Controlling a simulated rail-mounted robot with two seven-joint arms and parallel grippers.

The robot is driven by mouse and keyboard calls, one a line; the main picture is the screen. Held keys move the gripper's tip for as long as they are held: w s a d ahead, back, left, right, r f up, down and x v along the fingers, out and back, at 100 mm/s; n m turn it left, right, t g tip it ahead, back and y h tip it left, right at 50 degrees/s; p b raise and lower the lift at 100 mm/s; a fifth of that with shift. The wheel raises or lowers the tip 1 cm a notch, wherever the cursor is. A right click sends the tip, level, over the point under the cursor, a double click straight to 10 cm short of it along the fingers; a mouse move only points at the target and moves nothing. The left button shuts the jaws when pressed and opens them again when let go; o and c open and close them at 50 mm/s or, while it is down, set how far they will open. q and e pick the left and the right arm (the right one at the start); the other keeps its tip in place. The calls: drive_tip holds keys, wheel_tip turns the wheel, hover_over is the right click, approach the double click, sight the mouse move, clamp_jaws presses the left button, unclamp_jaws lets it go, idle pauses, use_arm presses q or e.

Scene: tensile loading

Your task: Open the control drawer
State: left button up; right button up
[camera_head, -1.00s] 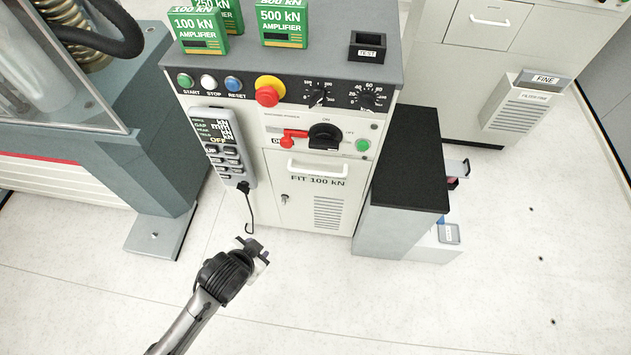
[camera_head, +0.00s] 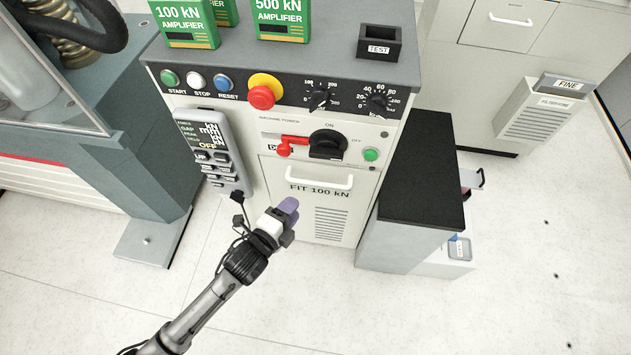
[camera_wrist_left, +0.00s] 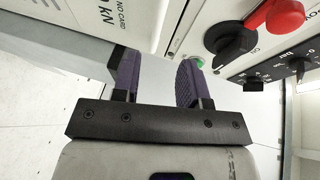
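The control drawer front (camera_head: 290,172) is a pale panel marked "FIT 100 kN", set in the lower part of the cabinet. It looks flush with the cabinet. Its white bar handle (camera_head: 320,176) runs across near the top. My left gripper (camera_head: 287,208) is in front of the panel, below and left of the handle in the head view. In the left wrist view its two purple-padded fingers (camera_wrist_left: 158,82) are spread, with no object clearly gripped. Whether they touch the panel cannot be told. The keyhole seems hidden behind the gripper. My right gripper is not in view.
Above the drawer are a red lever (camera_head: 286,146), a black rotary switch (camera_head: 327,144) and a green button (camera_head: 371,155). A handheld controller (camera_head: 213,150) with a cable hangs at left. A black-topped block (camera_head: 423,175) stands to the right. The floor in front is clear.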

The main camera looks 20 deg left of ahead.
sight(315, 183)
use_arm(q)
drive_tip(key=shift+b+x, duration=2.2)
drive_tip(key=shift+x, duration=3.6)
drive_tip(key=shift+d, duration=0.1)
clamp_jaws()
drive_tip(key=shift+f, duration=0.1)
